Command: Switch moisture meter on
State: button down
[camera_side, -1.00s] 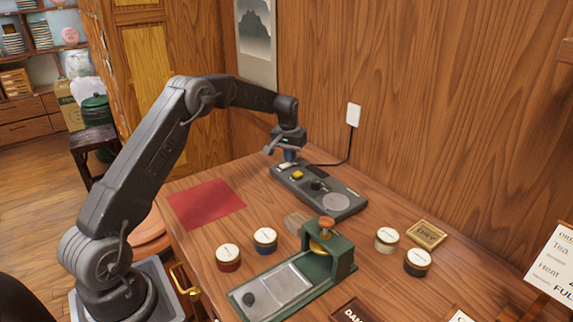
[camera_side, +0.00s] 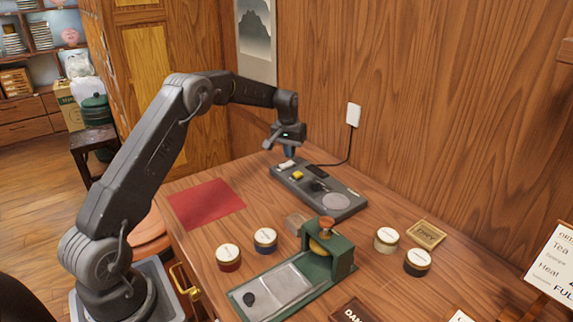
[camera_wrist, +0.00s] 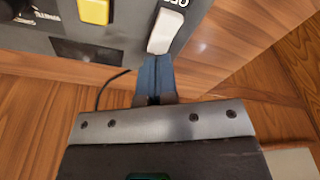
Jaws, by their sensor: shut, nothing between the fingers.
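The moisture meter (camera_side: 345,197) is a flat grey box on the table at the back wall. It carries a white rocker switch (camera_side: 286,165), a yellow button (camera_side: 297,175), a dark knob, a dark panel and a pale round plate. In the wrist view the white switch (camera_wrist: 166,31) lies just beyond my fingertips, beside printed letters. My gripper (camera_side: 289,152) is shut and empty, pointing down at the switch end of the meter. Its blue fingers (camera_wrist: 156,60) are close together by the switch's near end. I cannot tell whether they touch it.
A cable runs from the meter to a wall socket (camera_side: 353,115). In front are a green press (camera_side: 342,262) and several round tins, including a red one (camera_side: 228,257). A red mat (camera_side: 206,203) lies at left. A brass tray (camera_side: 426,234) lies at right.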

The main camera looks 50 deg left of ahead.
aim_at(290, 164)
jog(key=shift+r, duration=2.35)
jog(key=shift+d+r, duration=0.2)
jog(key=shift+r, duration=0.05)
jog(key=s+d+r+m+t, duration=0.2)
jog(key=s+d+r+m, duration=0.1)
jog(key=s+d+r, duration=1.2)
jog(key=s+d+f+m, duration=0.1)
jog(key=s+d, duration=0.2)
jog(key=s, duration=0.3)
jog(key=s+d+f+m+t, duration=0.1)
jog(key=s+d+f, duration=0.1)
jog(key=s+d, duration=0.2)
jog(key=s+d+f+m+t, duration=0.1)
jog(key=s+d, duration=0.3)
jog(key=s, duration=0.6)
jog(key=shift+f+h, duration=0.35)
jog(key=shift+h, duration=0.05)
jog(key=shift+w+a, duration=0.1)
